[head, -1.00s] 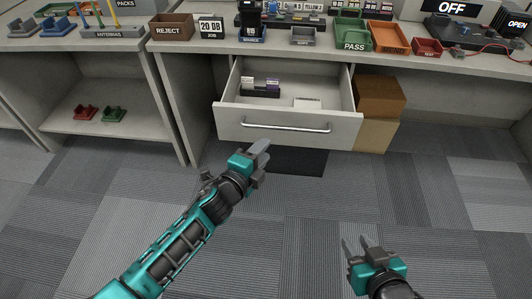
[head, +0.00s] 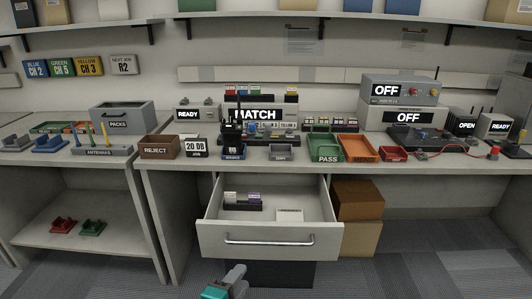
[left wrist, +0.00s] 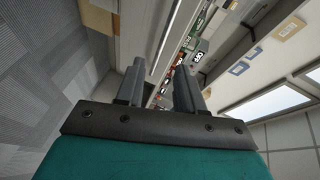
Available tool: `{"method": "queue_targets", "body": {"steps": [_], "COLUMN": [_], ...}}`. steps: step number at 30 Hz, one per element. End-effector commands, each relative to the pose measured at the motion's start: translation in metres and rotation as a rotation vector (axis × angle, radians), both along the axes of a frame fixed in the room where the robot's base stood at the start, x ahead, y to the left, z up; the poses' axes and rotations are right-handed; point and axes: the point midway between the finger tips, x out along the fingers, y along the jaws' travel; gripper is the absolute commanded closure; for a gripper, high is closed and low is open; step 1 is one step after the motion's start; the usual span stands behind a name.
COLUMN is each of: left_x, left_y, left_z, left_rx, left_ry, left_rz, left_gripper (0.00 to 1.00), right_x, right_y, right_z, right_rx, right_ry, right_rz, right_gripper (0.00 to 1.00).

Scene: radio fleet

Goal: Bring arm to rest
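My left gripper (head: 238,278) shows at the bottom edge of the head view, in front of and below the open drawer (head: 268,238). In the left wrist view its two fingers (left wrist: 160,88) stand apart with nothing between them. Most of my left arm is out of the head view. My right gripper is not in view.
The drawer juts out from the bench and holds a dark rack (head: 243,204) and a pale flat item (head: 290,215). Brown boxes (head: 357,202) stand right of it. A reject bin (head: 159,146) and a pass bin (head: 325,148) stand on the bench.

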Motion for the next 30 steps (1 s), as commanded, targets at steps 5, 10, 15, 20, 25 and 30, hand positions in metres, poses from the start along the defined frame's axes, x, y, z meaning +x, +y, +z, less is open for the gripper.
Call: {"method": "queue_targets", "body": {"steps": [5,10,15,20,25,30], "left_x": [-0.059,-0.126,-0.175,-0.193,-0.194,-0.193], "left_y": [0.033,0.069,0.092,0.099,0.1,0.099], "left_z": [-0.013,-0.021,-0.021,-0.019,-0.02,-0.02], "left_rx": [-0.364,-0.757,-1.022,-1.123,-1.132,-1.13], "left_ry": [0.247,0.49,0.639,0.69,0.695,0.694], "left_rz": [0.2,0.444,0.623,0.691,0.697,0.695], "left_gripper": [0.63,0.63,0.63,0.63,0.63,0.63], "right_x": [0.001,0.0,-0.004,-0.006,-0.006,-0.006], "right_y": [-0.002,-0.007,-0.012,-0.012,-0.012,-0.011], "right_z": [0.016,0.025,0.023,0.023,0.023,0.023], "right_rx": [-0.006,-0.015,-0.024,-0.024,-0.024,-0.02], "right_ry": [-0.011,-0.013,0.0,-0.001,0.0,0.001], "right_rz": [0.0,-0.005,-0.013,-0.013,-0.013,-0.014], "right_gripper": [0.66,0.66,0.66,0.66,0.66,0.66]}}
